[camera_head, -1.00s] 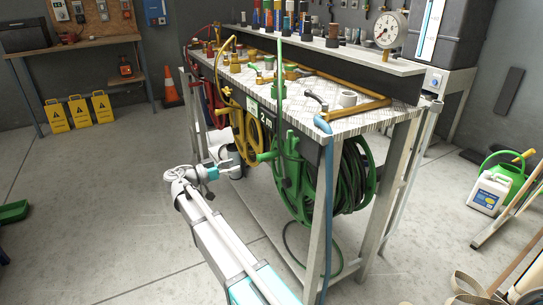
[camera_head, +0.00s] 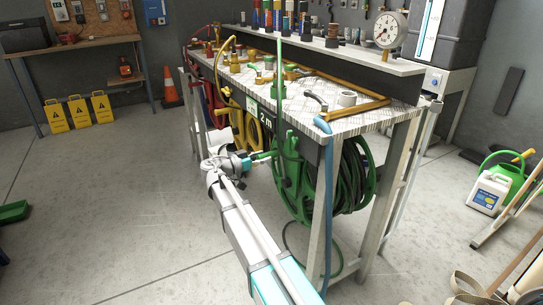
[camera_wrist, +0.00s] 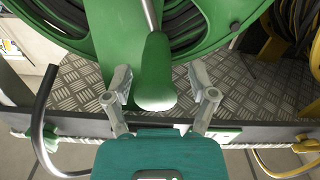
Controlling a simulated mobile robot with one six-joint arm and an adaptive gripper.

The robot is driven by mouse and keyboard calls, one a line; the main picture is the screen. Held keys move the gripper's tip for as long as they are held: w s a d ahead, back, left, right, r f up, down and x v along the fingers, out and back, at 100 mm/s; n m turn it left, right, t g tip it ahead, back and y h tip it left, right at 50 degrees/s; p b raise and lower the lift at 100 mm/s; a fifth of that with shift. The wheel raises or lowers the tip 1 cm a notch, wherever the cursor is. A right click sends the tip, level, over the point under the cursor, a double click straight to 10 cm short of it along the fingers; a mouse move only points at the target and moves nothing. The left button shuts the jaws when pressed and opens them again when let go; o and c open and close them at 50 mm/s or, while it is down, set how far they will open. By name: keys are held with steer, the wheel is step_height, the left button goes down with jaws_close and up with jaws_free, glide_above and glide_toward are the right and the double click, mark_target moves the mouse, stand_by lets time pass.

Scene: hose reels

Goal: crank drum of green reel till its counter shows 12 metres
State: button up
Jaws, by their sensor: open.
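The green reel (camera_head: 296,180), wound with dark green hose, hangs under the bench's near end; its side also shows in the wrist view (camera_wrist: 100,30). A small sign with a green panel (camera_head: 265,118) on the bench edge above seems to read "2 m". The reel's green crank handle (camera_wrist: 156,60) sits on a metal rod and points at my palm. My gripper (camera_head: 250,161) is at the handle, left of the reel. In the wrist view my gripper (camera_wrist: 159,73) is open, one finger on each side of the handle, with gaps showing.
A yellow reel (camera_head: 245,128) and a red one hang farther along the bench (camera_head: 375,121). A blue hose (camera_head: 327,200) runs down by the near leg. Fittings crowd the bench top.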

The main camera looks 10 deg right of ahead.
steer(key=shift+x, duration=1.05)
jaws_close()
steer(key=shift+d, duration=0.3)
steer(key=shift+a, duration=0.15)
